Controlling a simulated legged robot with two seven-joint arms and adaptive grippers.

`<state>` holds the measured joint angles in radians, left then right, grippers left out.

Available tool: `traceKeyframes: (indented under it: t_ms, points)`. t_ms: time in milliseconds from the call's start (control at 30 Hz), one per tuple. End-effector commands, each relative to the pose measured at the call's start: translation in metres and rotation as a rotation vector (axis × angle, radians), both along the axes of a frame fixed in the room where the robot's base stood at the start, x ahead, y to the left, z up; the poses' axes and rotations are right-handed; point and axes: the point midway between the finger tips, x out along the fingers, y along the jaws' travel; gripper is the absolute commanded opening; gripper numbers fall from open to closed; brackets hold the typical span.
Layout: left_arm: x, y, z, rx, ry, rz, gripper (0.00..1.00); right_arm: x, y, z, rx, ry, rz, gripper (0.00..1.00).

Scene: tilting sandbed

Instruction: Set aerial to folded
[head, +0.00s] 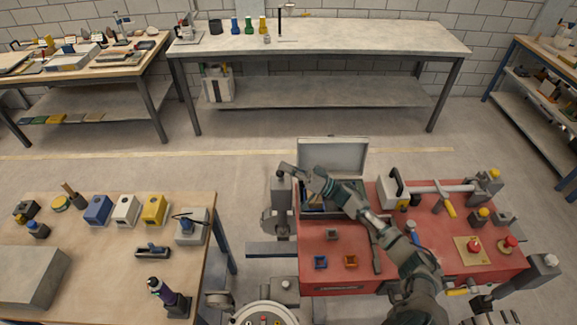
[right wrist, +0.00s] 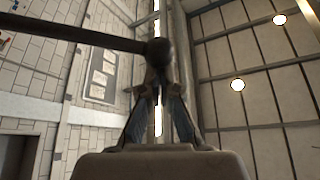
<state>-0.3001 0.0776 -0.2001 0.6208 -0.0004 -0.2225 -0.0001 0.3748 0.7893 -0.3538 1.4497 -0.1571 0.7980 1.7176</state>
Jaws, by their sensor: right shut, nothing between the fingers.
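A dark straight rod (right wrist: 75,35), which looks like the aerial, crosses the right wrist view from the left edge. It ends in a rounded knob (right wrist: 159,52) just beyond my fingertips; I cannot tell if they touch. My right gripper (right wrist: 159,82) is shut and empty, its two fingers leaning together toward the knob. In the head view my right gripper (head: 287,168) reaches over the red bench top's left side, beside a grey post (head: 281,192). The rod is not clear in the head view. My left gripper is not in view.
The red bench (head: 315,268) carries an open grey case (head: 333,157), a white-and-black handled unit (head: 394,188), a horizontal bar and red knobs (head: 474,246). A wooden table (head: 90,260) with coloured blocks stands left. Floor shows between them.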

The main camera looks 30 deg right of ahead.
Motion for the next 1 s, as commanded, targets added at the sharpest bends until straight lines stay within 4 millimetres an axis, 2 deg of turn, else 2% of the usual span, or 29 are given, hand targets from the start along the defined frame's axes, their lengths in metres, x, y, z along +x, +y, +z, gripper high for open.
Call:
traceKeyframes:
  t_ms: [67, 167, 300, 500, 667, 1000]
  points:
    - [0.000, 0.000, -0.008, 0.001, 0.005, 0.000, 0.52, -0.009, 0.004, -0.013, -0.019, -0.034, 0.003, 0.00]
    - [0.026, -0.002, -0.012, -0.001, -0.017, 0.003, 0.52, -0.027, 0.011, -0.032, -0.060, -0.123, 0.004, 0.00]
    - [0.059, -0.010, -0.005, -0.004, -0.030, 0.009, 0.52, -0.042, 0.018, -0.048, -0.106, -0.218, 0.002, 0.00]
    - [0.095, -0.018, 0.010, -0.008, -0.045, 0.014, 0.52, -0.057, 0.025, -0.064, -0.151, -0.312, 0.001, 0.00]
    - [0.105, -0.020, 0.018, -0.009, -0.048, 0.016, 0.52, -0.061, 0.028, -0.067, -0.165, -0.343, 0.000, 0.00]
    - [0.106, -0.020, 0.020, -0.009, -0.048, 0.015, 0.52, -0.061, 0.028, -0.066, -0.166, -0.346, 0.001, 0.00]
